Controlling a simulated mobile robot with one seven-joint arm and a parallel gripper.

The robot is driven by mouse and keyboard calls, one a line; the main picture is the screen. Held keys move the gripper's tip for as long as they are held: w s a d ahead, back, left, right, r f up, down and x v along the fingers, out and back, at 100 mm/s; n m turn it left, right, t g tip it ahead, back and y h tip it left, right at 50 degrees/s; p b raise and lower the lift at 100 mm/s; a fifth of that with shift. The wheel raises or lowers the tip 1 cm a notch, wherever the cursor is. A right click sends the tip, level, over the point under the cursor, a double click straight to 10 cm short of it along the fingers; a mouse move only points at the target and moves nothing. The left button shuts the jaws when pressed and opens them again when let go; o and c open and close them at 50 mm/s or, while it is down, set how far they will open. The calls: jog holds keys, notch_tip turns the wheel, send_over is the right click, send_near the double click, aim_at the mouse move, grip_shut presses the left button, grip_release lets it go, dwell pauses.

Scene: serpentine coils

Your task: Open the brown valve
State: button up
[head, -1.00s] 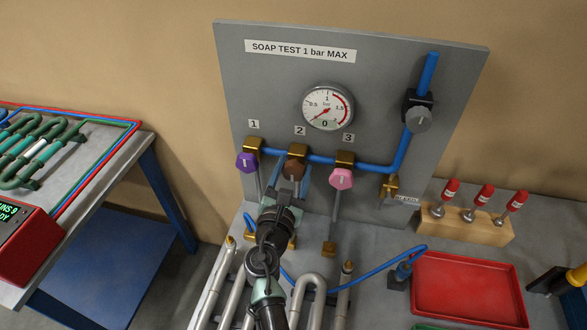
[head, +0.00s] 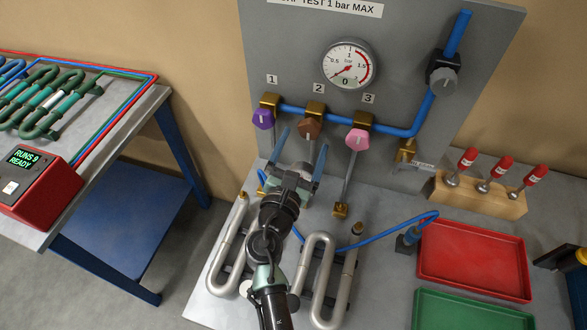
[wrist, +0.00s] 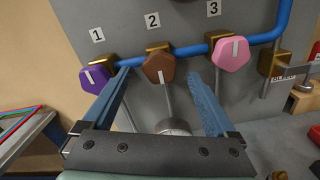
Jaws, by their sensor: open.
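The brown valve (head: 310,127) is a faceted knob under label 2, on a brass body on the blue pipe. In the wrist view the brown valve (wrist: 159,66) faces me, with its white mark near vertical in its lower half. My gripper (head: 304,139) is open and empty, in front of and below the knob. In the wrist view its two blue fingers (wrist: 160,74) point at the panel, one on each side of the knob in the picture, with a gap to it. I see no contact.
The purple valve (head: 263,119) is left of the brown one and the pink valve (head: 357,139) is right. A gauge (head: 347,64) reads near 0. Silver coils (head: 323,275) lie below my arm. Red tray (head: 473,263) and green tray (head: 470,312) are at right.

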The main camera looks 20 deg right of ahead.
jog(key=v, duration=0.7)
jog(key=shift+s+a+b, duration=0.2)
jog(key=shift+s+b, duration=0.05)
jog(key=shift+b, duration=0.2)
jog(key=w+a+r+m+t+y, duration=0.1)
jog(key=w+a+r+m+t, duration=0.15)
jog(key=r+m, duration=0.9)
jog(key=w+a+r+m+t+y, duration=0.1)
jog(key=r+m+t, duration=0.35)
jog(key=r, duration=1.25)
jog(key=s+a+r+m+t+y, duration=0.2)
jog(key=s+a+r+m+y, duration=0.1)
jog(key=r, duration=0.8)
jog(key=s+a+r+m+t+y, duration=0.3)
jog(key=s+a+r+m+y, duration=0.1)
jog(key=s+r, duration=0.6)
jog(key=r+m+y, duration=0.1)
jog(key=m, duration=0.1)
jog(key=shift+a+r+m, duration=0.15)
jog(key=shift+r+m, duration=0.2)
jog(key=shift+m, duration=0.05)
